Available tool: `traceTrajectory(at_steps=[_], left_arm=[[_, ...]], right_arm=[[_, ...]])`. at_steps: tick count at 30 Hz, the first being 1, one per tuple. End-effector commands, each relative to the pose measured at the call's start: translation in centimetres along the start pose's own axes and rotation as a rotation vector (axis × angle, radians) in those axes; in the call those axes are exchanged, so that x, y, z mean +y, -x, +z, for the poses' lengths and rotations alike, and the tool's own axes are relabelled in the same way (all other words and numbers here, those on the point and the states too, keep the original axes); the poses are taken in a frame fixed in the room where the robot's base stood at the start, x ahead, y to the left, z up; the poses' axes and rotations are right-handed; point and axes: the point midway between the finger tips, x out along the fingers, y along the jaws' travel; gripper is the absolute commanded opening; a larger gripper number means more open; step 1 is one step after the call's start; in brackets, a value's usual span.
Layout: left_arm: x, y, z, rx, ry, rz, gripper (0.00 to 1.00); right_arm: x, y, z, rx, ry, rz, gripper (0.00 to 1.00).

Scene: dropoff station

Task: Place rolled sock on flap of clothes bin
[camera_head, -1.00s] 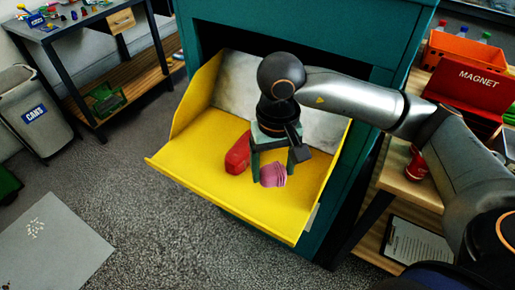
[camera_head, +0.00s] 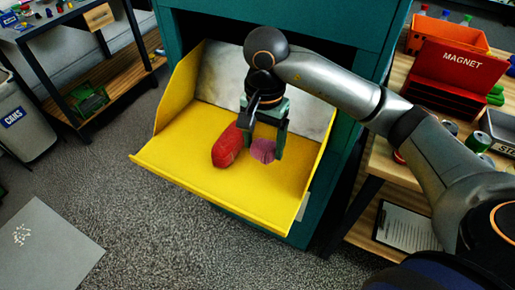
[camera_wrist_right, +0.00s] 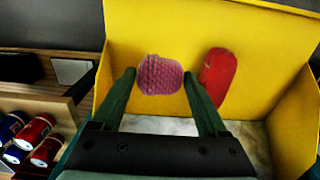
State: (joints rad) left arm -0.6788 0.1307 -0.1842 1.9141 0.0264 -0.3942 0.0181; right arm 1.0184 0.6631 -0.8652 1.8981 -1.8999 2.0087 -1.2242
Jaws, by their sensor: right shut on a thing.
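The pink rolled sock (camera_head: 263,151) is between the fingers of my right gripper (camera_head: 262,149), low over the yellow flap (camera_head: 185,163) of the teal clothes bin (camera_head: 385,62). In the right wrist view, the sock (camera_wrist_right: 160,75) sits at the fingertips, with the yellow flap behind it. My right gripper is shut on it. I cannot tell whether the sock touches the flap. A red rolled item (camera_head: 226,148) lies on the flap just left of the gripper; it also shows right of the sock in the right wrist view (camera_wrist_right: 217,75). My left gripper is not in view.
The flap has raised side walls, and its front and left parts are bare. A wooden shelf (camera_head: 379,150) with a red MAGNET box (camera_head: 458,72), cans and a clipboard (camera_head: 404,226) stands at right. A CANS bin (camera_head: 25,125) stands at left.

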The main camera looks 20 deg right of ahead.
Motion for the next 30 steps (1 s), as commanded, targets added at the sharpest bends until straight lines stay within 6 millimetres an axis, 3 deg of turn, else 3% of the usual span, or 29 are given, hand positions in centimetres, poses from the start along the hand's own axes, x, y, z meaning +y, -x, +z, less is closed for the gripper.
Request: traceTrajectory(at_steps=[6,10,22,30], left_arm=[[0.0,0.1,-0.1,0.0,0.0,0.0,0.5],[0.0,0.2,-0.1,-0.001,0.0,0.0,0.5],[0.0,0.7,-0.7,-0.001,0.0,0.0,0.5],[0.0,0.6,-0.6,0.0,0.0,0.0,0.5]], right_arm=[[-1.9,-3.9,-3.2,-0.004,-0.002,0.003,0.22],[-2.6,-5.3,-4.2,-0.002,0.0,0.001,0.22],[-3.1,-9.2,-5.0,-0.002,0.002,0.002,0.22],[-3.1,-9.4,-5.0,0.001,0.003,-0.001,0.22]])
